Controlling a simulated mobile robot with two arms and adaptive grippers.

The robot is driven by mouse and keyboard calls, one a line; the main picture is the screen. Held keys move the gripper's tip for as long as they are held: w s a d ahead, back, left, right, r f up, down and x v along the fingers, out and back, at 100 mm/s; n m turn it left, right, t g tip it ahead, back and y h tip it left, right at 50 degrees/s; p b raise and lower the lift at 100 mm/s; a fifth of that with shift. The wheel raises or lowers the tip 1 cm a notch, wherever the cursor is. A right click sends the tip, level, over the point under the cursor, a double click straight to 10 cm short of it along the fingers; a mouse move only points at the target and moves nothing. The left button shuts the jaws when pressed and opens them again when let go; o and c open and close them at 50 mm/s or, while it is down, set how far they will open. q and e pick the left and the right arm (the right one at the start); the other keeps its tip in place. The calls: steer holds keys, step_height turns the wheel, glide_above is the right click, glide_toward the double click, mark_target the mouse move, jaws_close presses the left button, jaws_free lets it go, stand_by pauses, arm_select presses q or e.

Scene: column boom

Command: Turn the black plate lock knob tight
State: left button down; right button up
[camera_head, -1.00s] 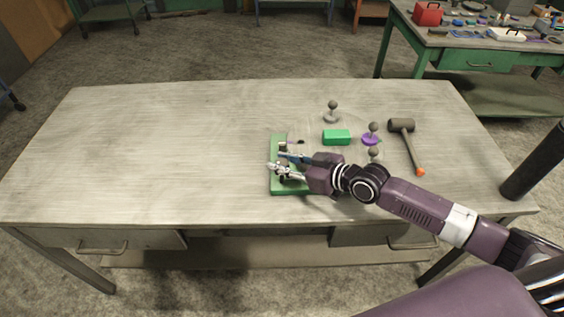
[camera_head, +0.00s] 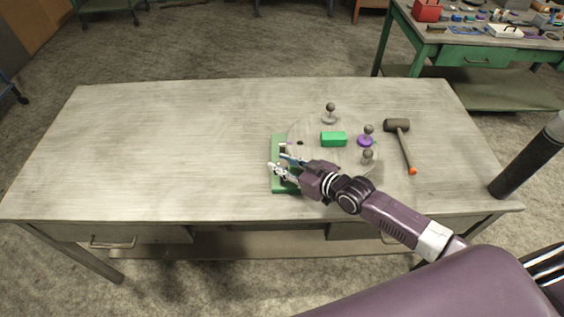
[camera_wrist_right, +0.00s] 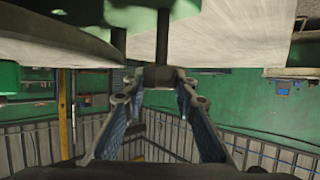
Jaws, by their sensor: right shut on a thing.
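The black knob (camera_wrist_right: 160,77) shows in the right wrist view as a dark block on a thin shaft, with my right gripper's fingertips closed around it. In the head view my right gripper (camera_head: 282,169) is at the front of a green base (camera_head: 287,188) on the table, and the fingers hide the knob there. A round grey plate (camera_head: 315,123) lies beside the base, partly under my right arm. My left gripper is not in view.
On the plate are a green block (camera_head: 333,139), a grey knobbed piece (camera_head: 330,113), a purple one (camera_head: 366,137) and another grey one (camera_head: 368,157). A mallet (camera_head: 405,146) lies to the right. The table's left half is clear.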

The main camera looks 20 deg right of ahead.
steer(key=o, duration=1)
steer(key=shift+w+r, duration=0.1)
steer(key=shift+r, duration=0.05)
steer(key=shift+o, duration=0.8)
steer(key=v, duration=1.2)
